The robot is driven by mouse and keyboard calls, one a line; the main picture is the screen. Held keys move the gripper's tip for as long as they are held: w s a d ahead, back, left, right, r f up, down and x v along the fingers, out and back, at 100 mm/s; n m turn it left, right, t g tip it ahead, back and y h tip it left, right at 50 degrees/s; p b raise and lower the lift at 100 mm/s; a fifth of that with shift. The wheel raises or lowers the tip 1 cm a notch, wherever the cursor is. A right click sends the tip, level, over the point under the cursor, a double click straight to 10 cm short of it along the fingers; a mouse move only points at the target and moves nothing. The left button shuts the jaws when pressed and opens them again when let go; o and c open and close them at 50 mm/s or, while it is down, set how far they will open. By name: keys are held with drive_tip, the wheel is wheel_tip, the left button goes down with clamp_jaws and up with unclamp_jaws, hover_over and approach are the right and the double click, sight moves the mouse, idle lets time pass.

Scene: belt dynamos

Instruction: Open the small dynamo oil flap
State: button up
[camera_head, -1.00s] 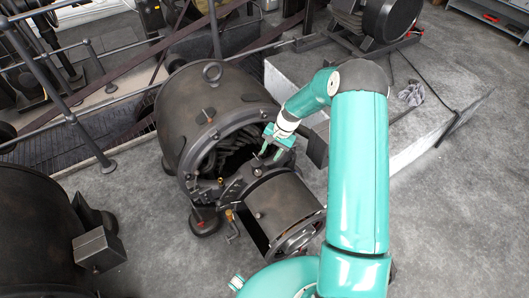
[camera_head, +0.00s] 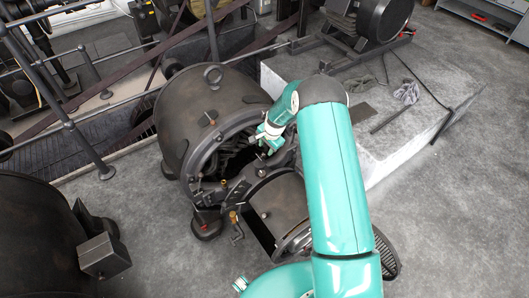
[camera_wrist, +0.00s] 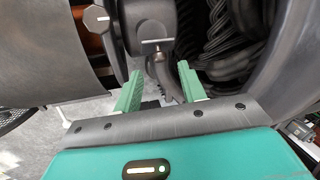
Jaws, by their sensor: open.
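The dark round dynamo (camera_head: 200,105) stands in the middle of the head view, its open end showing black coils; it also shows in the wrist view (camera_wrist: 225,30). My gripper (camera_head: 263,145) is at the right of this open end, fingers downward. In the wrist view my gripper (camera_wrist: 160,92) has its two green fingers apart with nothing held between them. A small dark block with a pale edge line, perhaps the oil flap (camera_wrist: 152,22), lies just beyond the fingertips. A dark curved lever (camera_wrist: 164,70) hangs below it, between the fingers in the picture. I cannot tell whether they touch.
A dark drum-shaped pulley (camera_head: 278,200) juts from the dynamo's front. A pale plinth (camera_head: 385,125) stands behind my arm at right. Another dark machine (camera_head: 35,225) is at the left edge. Railings (camera_head: 90,150) run behind. Grey floor (camera_head: 450,220) is clear at right.

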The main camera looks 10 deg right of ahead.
sight(264, 153)
drive_tip(key=x, duration=0.4)
drive_tip(key=shift+f, duration=0.3)
clamp_jaws()
drive_tip(key=shift+w+d+f+m+g+y, duration=0.15)
drive_tip(key=shift+d+g+y, duration=0.25)
drive_tip(key=shift+y, duration=0.45)
drive_tip(key=shift+w+d+f+m+g+y, duration=0.1)
drive_tip(key=shift+w+d+g+y, duration=0.3)
drive_tip(key=shift+y, duration=0.5)
drive_tip(key=shift+w+d+f+m+g+y, duration=0.1)
drive_tip(key=shift+d+g+y, duration=0.2)
drive_tip(key=shift+d+y, duration=0.45)
drive_tip(key=shift+a, duration=0.15)
unclamp_jaws()
